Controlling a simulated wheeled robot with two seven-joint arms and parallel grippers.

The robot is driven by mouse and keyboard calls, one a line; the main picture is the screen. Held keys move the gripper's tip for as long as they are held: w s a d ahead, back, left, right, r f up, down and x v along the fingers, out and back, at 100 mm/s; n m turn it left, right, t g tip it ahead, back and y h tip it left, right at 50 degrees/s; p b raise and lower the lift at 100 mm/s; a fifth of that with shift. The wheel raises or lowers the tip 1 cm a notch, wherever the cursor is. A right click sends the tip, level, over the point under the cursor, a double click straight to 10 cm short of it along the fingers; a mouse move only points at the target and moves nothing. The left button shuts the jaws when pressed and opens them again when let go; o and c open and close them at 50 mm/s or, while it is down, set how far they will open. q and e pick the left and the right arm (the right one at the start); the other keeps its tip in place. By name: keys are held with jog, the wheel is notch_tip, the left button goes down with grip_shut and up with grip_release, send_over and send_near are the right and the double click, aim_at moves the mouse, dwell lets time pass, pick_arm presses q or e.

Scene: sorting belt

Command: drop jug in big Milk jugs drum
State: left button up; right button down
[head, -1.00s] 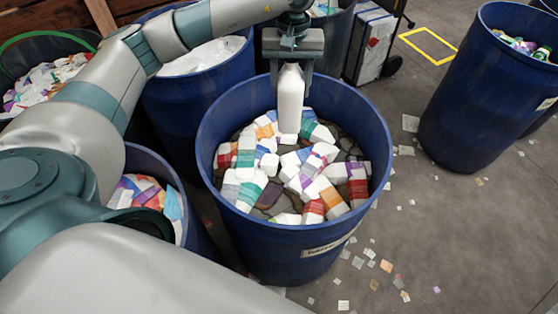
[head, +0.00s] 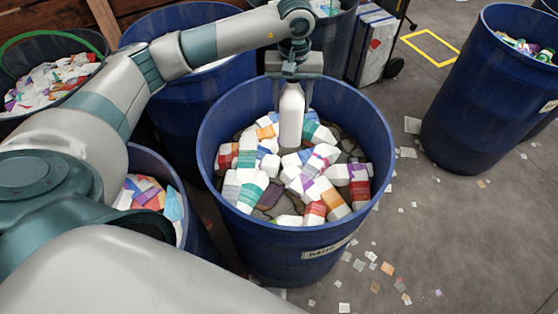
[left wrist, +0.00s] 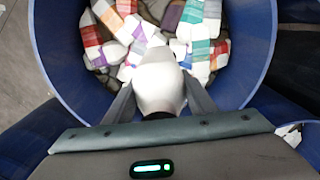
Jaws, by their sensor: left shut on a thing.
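A plain white jug (head: 291,115) hangs upright in my left gripper (head: 292,92), inside the mouth of the big blue drum (head: 215,120). The drum's front label (head: 328,250) begins with "Milk"; the rest is hard to read. The left gripper is shut on the jug's upper part. In the left wrist view the jug (left wrist: 160,82) sits between both fingers, above the drum's contents. Whether its base touches the heap cannot be told. White jugs with coloured bands (head: 300,180) fill the drum's lower part. My right gripper is not in view.
A smaller blue bin (head: 150,165) with mixed packs stands at left. Another blue drum (head: 470,110) stands at right. A blue drum (head: 190,100) stands behind left, and a white-and-blue box (head: 372,45) on a cart behind. Floor at right has scattered scraps.

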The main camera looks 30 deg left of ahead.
pick_arm(q)
jog(key=shift+f, duration=0.15)
jog(key=o, duration=1.4)
jog(key=shift+r+b, duration=0.3)
jog(key=shift+r, duration=0.3)
notch_tip(320, 180, up, 15)
jog(key=b, duration=0.4)
jog(key=shift+b, duration=0.3)
jog(key=shift+r, duration=0.6)
